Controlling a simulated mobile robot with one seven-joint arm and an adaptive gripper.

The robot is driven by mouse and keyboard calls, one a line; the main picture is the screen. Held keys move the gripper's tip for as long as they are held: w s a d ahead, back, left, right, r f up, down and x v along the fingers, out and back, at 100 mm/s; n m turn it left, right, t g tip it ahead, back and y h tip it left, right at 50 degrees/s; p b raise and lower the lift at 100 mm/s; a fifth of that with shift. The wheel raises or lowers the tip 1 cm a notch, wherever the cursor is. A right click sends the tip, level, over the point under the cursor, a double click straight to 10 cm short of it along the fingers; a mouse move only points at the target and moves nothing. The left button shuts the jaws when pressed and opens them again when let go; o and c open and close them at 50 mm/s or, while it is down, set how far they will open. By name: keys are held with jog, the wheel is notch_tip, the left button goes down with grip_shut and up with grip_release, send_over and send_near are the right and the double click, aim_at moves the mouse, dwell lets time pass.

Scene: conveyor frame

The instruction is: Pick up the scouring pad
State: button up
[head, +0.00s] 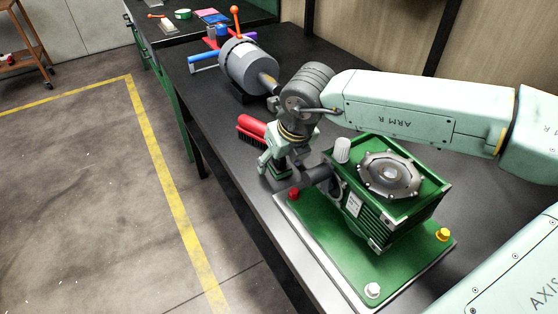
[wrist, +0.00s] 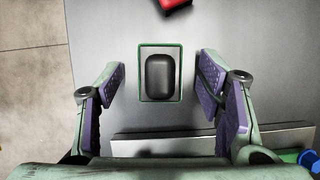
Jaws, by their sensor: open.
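The scouring pad (wrist: 160,77) appears in the wrist view as a rounded black block inside a thin green rectangular border. It lies flat on the dark bench top, a little above the picture's centre. My gripper (wrist: 157,80) is open, with one purple-padded finger to the left of the pad and one to the right. There is a clear gap on both sides and nothing is held. In the head view my gripper (head: 280,168) points down near the bench's front edge and mostly hides the pad.
A green gearbox (head: 398,212) on a green base plate (head: 315,240) stands close to the right of my gripper. A red-handled brush (head: 252,126) lies just behind it. A grey motor (head: 246,66) and other items stand farther back. The bench's front edge is close by.

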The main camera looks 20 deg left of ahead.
jog(key=shift+c, duration=0.2)
jog(key=c, duration=1.2)
